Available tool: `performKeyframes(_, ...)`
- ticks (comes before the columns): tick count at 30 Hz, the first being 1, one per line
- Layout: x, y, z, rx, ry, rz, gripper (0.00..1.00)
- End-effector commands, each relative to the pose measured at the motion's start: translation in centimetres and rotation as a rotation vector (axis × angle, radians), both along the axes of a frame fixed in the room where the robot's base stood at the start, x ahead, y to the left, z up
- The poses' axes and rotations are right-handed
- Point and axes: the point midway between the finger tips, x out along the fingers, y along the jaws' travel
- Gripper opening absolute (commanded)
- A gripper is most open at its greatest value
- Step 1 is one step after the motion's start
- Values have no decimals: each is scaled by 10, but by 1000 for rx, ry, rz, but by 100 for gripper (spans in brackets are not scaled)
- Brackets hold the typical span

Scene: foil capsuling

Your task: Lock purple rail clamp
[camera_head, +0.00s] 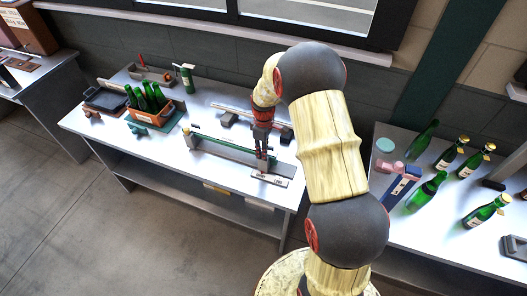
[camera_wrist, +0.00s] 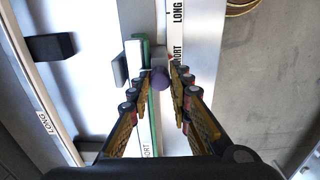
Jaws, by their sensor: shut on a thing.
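The purple rail clamp's round knob (camera_wrist: 160,80) shows in the wrist view between my fingertips. My gripper (camera_wrist: 160,74) is closed around it, one finger on each side. In the head view my gripper (camera_head: 262,157) points down at the right end of the green rail (camera_head: 228,151) on the middle bench. The rail (camera_wrist: 152,120) runs lengthwise in the wrist view, beside a white strip (camera_wrist: 178,30) marked LONG and SHORT. In the head view my fingers largely hide the clamp. I cannot tell whether it is locked.
An orange crate (camera_head: 147,113) of green bottles stands left on the bench, near a green cylinder (camera_head: 187,78). A dark block (camera_wrist: 52,46) lies left of the rail in the wrist view. Several bottles stand or lie on the right bench (camera_head: 427,237). The bench's front edge is close to the rail.

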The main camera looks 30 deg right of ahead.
Motion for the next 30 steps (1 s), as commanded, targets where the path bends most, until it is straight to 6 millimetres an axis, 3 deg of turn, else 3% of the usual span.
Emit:
performKeyframes(7,2,-1,2,-1,-5,-1,0)
performKeyframes(8,2,-1,2,-1,-5,-1,22)
performKeyframes(17,1,0,1,-1,-2,-1,38)
performKeyframes(26,0,0,2,0,-1,-1,38)
performKeyframes(30,1,0,14,-1,-3,-1,38)
